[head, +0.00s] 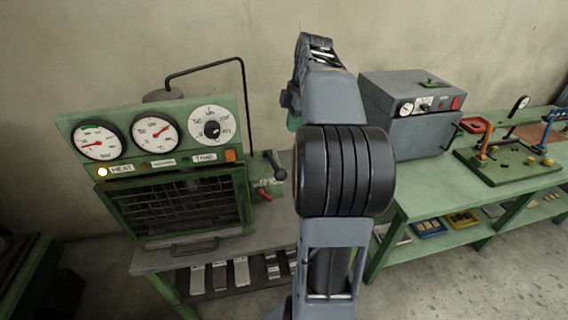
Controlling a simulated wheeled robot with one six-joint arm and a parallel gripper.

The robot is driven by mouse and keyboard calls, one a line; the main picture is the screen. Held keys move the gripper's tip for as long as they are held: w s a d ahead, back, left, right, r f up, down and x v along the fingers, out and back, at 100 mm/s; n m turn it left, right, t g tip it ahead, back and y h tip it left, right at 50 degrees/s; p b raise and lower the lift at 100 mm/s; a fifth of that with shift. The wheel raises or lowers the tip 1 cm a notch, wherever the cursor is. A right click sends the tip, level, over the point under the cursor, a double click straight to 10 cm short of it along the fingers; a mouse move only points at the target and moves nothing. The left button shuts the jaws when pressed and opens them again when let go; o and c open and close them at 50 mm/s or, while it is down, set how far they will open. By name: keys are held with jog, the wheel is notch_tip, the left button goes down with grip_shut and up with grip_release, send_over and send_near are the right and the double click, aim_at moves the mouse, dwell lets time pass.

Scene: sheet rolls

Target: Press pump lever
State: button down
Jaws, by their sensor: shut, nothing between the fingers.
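A short lever with a black ball knob (280,174) stands out from the right side of the green press (100,172); I take it to be the pump lever. It tilts, with the knob at its lower end. A small red handle (264,194) sits just below it, beside a small label.
The press stands on a grey bench (150,262) with dials and a lit HEAT lamp (102,172). A grey box with gauges (410,135) and a tool board (510,160) stand on the green table (420,185) at right. Grey floor shows at lower right.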

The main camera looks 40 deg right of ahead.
aim_at(282, 170)
jog(key=f, duration=0.4)
jog(key=w+a+f+p, duration=0.1)
jog(key=f, duration=0.4)
jog(key=a+f, duration=0.1)
jog(key=f, duration=0.3)
jog(key=shift+w+a+f+p, duration=0.1)
jog(key=shift+w+f+p, duration=0.2)
jog(key=shift+f+p, duration=0.05)
